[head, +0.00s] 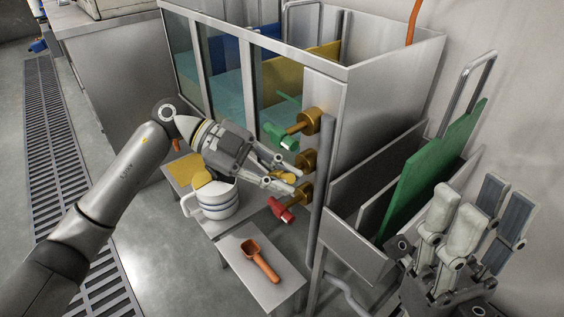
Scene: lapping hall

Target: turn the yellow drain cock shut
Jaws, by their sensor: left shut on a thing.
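The yellow drain cock (285,177) is the middle one of three cocks in a column on the tank's end post. Its brass body (309,160) shows behind my fingers. My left gripper (289,176) reaches in from the left and is shut on the yellow handle, which its fingers largely hide. The handle's exact angle is hard to tell. My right gripper (480,210) is at the lower right, open and empty, fingers pointing up, well away from the cocks.
A green-handled cock (281,136) is just above and a red-handled one (281,210) just below. A white jug with blue bands (216,200) stands under my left gripper. An orange scoop (260,260) lies on a low bench (240,281). A green board (430,175) leans at right.

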